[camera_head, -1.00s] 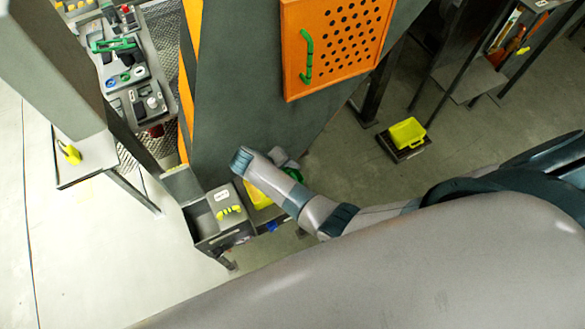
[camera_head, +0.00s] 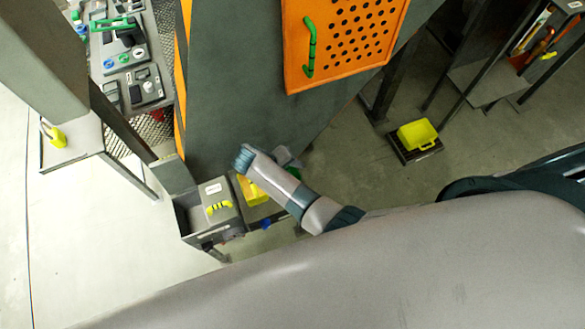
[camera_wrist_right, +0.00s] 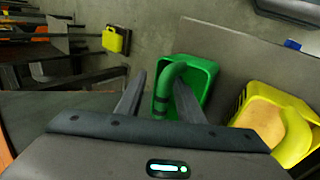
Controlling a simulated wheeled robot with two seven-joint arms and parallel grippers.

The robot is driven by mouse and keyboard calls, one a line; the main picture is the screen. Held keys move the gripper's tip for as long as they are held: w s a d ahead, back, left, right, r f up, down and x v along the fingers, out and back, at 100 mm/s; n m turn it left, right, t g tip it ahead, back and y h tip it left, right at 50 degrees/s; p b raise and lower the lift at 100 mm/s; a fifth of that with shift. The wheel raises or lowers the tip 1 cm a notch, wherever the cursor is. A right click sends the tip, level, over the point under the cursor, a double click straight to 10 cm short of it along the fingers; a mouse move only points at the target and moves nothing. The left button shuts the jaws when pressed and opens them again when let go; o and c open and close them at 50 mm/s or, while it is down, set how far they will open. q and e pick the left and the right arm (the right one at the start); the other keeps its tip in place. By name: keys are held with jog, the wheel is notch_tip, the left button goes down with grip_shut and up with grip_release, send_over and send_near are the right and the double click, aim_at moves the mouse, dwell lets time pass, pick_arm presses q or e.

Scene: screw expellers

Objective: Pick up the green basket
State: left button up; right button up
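The green basket (camera_wrist_right: 205,75) is in the right wrist view, with its curved green handle (camera_wrist_right: 168,80) facing my gripper. My right gripper (camera_wrist_right: 158,84) is open, and the handle shows between its two fingers. I cannot tell whether the fingers touch it. In the head view only a small green part of the basket (camera_head: 293,172) shows beside my right arm, which hides most of it. My left gripper is not in view.
A yellow basket (camera_wrist_right: 248,92) stands beside the green one. A dark bin with a yellow handle (camera_head: 218,208) is left of them. An orange perforated door (camera_head: 297,70) on a grey machine rises behind.

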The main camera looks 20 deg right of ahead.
jog(key=shift+f, duration=0.15)
jog(key=shift+a, duration=0.15)
grip_shut()
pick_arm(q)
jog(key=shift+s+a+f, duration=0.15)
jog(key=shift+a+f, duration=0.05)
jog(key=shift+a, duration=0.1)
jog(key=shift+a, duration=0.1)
